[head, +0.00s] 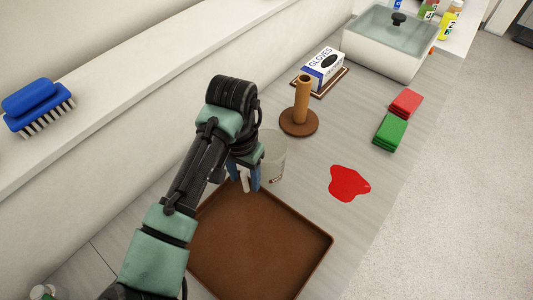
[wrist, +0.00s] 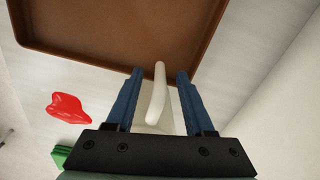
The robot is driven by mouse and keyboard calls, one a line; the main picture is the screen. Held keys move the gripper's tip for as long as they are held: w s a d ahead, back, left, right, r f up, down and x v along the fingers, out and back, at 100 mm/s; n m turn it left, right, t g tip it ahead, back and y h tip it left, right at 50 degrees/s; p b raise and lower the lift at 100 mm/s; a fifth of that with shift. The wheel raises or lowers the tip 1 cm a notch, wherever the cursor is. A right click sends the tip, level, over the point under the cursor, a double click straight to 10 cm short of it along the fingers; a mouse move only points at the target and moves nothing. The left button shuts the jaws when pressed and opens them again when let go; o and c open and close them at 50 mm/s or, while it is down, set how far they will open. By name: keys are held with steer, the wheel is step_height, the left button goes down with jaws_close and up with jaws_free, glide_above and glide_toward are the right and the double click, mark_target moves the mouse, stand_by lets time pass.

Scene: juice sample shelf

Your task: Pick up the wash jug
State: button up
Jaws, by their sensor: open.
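The wash jug (head: 274,152) is a pale, translucent container standing on the counter behind the brown tray, partly hidden by my arm in the head view. Its white handle (wrist: 157,95) shows in the wrist view between my two blue fingers, with a gap on each side. The jug's body is mostly hidden under my gripper there. My gripper (head: 245,181) is open, pointing down at the jug's near side. It also shows in the wrist view (wrist: 158,88), with its fingers on either side of the handle.
A brown tray (head: 265,250) lies in front of the jug. A brown upright holder (head: 302,105) stands just behind it. A red spill (head: 348,183), green sponges (head: 390,132) and red sponges (head: 406,103) are to the right. A glove box (head: 323,68) and lidded bin (head: 385,45) stand farther back. A wall ledge (head: 130,95) runs along the left.

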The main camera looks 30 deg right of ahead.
jaws_close()
stand_by(1.4)
